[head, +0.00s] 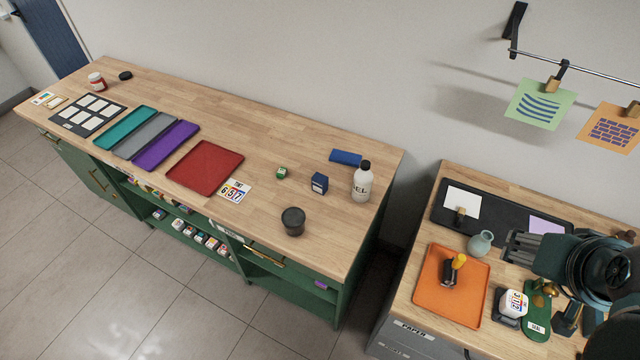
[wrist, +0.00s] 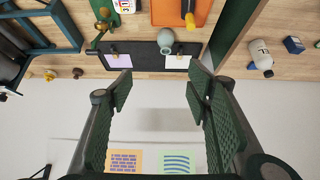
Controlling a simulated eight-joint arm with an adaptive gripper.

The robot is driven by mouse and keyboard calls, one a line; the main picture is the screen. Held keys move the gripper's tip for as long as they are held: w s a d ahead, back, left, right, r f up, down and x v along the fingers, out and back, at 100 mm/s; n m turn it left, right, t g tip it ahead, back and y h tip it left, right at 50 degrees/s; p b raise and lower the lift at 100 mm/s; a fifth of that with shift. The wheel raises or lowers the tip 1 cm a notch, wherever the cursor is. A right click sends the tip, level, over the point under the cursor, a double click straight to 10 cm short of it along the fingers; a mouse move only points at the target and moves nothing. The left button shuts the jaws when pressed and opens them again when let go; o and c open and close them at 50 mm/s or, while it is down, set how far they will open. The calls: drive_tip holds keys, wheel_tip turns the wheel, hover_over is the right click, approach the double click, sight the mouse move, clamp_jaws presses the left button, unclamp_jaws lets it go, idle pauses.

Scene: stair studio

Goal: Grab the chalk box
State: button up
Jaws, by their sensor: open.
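A small dark blue box (head: 319,183) stands on the long wooden bench top, left of a white bottle (head: 362,182). It also shows at the right of the wrist view (wrist: 293,45). A smaller green box (head: 281,173) stands to its left. Lettering on both is too small to read, so I cannot tell for sure which is the chalk box. My gripper (head: 514,246) is over the right-hand table, far from both boxes. In the wrist view my gripper (wrist: 158,88) has its two fingers wide apart with nothing between them.
A blue roll (head: 345,157) and a dark round jar (head: 293,221) are near the blue box. A red tray (head: 205,167) lies further left. A gap separates the bench from the right table, which holds an orange tray (head: 434,310) and a vase (head: 480,243). A rail (head: 590,70) with hanging cards is above.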

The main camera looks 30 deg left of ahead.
drive_tip(key=c, duration=0.4)
drive_tip(key=shift+o, duration=0.2)
drive_tip(key=w+a+r+m+g+y, duration=0.15)
drive_tip(key=w+a+m, duration=0.35)
drive_tip(key=w+a, duration=0.6)
drive_tip(key=m+g+h+p, duration=0.1)
drive_tip(key=m+g, duration=0.5)
drive_tip(key=m, duration=0.8)
hover_over(319, 177)
drive_tip(key=shift+t, duration=0.25)
drive_tip(key=f, duration=2.4)
drive_tip(key=shift+w+d, duration=0.2)
drive_tip(key=shift+d, duration=0.2)
drive_tip(key=shift+s+a+f+h, duration=0.15)
drive_tip(key=shift+a+f+h, duration=0.1)
drive_tip(key=shift+a+f, duration=0.25)
